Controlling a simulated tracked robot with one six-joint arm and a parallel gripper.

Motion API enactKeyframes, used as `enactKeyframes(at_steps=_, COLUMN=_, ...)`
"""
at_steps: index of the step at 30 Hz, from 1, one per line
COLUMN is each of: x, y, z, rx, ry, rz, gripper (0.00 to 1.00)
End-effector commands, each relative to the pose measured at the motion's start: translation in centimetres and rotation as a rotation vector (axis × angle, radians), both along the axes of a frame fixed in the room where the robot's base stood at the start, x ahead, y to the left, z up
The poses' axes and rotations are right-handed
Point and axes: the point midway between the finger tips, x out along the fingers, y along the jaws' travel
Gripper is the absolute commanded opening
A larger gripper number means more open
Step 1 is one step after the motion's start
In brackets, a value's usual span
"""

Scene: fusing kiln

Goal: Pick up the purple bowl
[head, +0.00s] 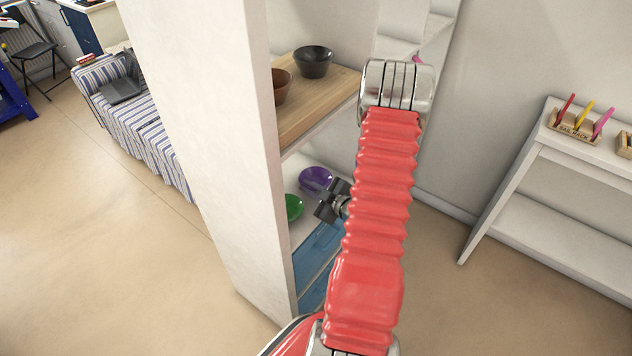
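The purple bowl (315,180) sits on the lower white shelf, towards its back, with its lower right part close behind my gripper in the picture. My gripper (324,199) is small and dark in this view, to the left of my red arm. Its two black fingers look spread apart, with nothing seen between them. The gripper is just below and right of the purple bowl in the picture; I cannot tell whether they touch.
A green bowl (294,207) is on the same shelf, partly hidden by the white side wall (205,150). A brown bowl (282,86) and a black bowl (313,62) stand on the wooden shelf (325,95) above. Blue drawers (318,252) are below.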

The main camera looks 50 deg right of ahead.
Motion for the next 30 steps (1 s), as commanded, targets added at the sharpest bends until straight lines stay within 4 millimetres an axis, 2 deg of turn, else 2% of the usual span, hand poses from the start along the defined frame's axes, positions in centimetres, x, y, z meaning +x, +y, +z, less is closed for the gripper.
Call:
enactKeyframes(at_steps=19, x=0.0, y=0.0, z=0.3, rx=0.0, ry=0.001, rz=0.0, gripper=0.0)
enactKeyframes(at_steps=26, x=0.0, y=0.0, z=2.1, rx=-0.001, ry=0.001, rz=0.0, gripper=0.0)
enactKeyframes(at_steps=30, x=0.0, y=0.0, z=4.0, rx=-0.003, ry=-0.002, rz=0.001, gripper=0.0)
